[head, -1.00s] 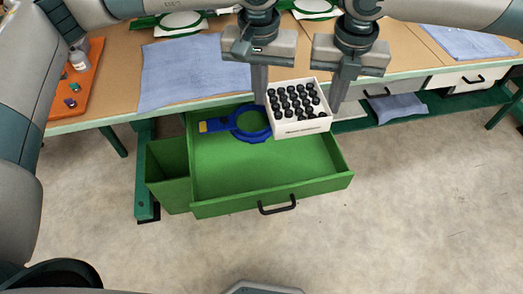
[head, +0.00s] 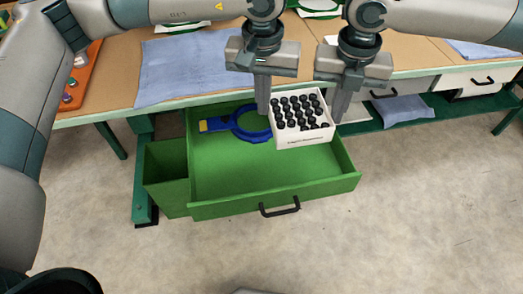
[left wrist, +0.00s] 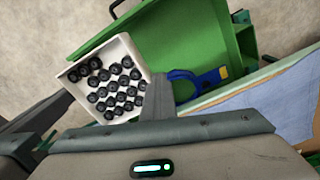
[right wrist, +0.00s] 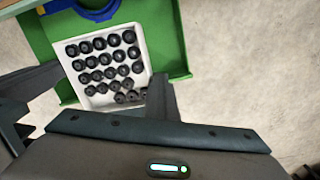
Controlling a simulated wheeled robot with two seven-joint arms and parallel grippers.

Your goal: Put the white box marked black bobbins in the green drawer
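The white box (head: 305,141) holds several rows of black bobbins and has small dark lettering on its front. It is above the right part of the open green drawer (head: 225,173), roughly level. My left gripper (head: 263,108) is against the box's left side, and my right gripper (head: 341,110) is at its right side. Each gripper's fingers look closed together, with the box between the two grippers. The box also shows in the left wrist view (left wrist: 134,48) and the right wrist view (right wrist: 142,39). The gap between box and drawer floor is hidden.
A blue ring-shaped tool (head: 240,131) with a yellow end lies at the drawer's back. The drawer's front and left floor are bare. A blue cloth (head: 180,72) lies on the table (head: 110,85) behind. A green bin (head: 165,170) stands left of the drawer.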

